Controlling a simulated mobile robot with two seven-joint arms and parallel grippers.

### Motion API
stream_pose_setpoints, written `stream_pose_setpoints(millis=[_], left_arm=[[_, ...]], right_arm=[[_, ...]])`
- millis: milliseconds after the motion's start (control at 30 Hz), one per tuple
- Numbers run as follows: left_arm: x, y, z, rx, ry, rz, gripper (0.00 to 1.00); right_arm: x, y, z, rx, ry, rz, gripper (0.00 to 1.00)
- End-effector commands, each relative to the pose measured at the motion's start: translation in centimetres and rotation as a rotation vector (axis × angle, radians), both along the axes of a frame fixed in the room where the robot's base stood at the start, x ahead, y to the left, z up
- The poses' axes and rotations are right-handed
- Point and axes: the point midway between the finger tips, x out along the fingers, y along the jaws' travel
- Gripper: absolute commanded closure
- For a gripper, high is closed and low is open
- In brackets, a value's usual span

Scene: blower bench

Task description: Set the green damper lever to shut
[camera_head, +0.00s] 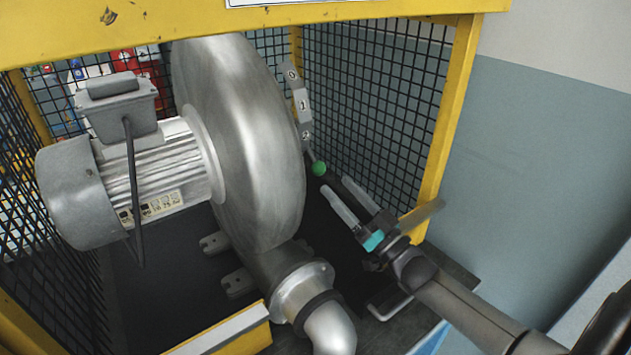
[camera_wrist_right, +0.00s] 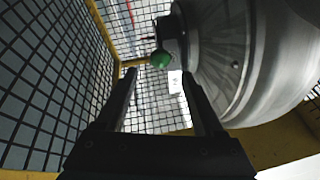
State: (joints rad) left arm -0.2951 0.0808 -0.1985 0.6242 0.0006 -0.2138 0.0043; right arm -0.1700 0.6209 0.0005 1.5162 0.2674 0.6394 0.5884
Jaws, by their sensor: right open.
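The green damper lever knob (camera_head: 319,168) sits at the end of a short dark lever at the right side of the blower housing, below a scale plate (camera_head: 299,105) with round marks. My right gripper (camera_head: 334,188) is open and empty, its two fingers pointing toward the knob from the lower right. In the right wrist view the green knob (camera_wrist_right: 160,59) lies ahead, between and beyond the fingertips (camera_wrist_right: 158,78). The knob looks apart from both fingers. My left gripper is not in view.
The grey blower housing (camera_head: 240,130) and motor (camera_head: 125,180) fill the left and middle. A yellow frame post (camera_head: 447,130) and black mesh (camera_head: 380,90) stand close on the right. An outlet pipe (camera_head: 305,290) lies below the housing.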

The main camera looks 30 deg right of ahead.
Motion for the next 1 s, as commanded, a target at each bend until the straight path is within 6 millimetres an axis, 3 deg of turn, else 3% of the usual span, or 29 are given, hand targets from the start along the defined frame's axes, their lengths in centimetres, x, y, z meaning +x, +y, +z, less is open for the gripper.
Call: stream_pose_setpoints(millis=[267,700,1000], left_arm=[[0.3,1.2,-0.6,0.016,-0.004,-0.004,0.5],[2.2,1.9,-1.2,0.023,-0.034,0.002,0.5],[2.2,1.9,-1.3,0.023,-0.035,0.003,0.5]], right_arm=[[1.1,0.2,0.0,0.0,-0.003,0.0,0.3],[6.0,1.2,2.0,0.0,-0.002,0.001,0.3],[6.9,1.4,2.3,0.0,0.001,-0.001,0.3]])
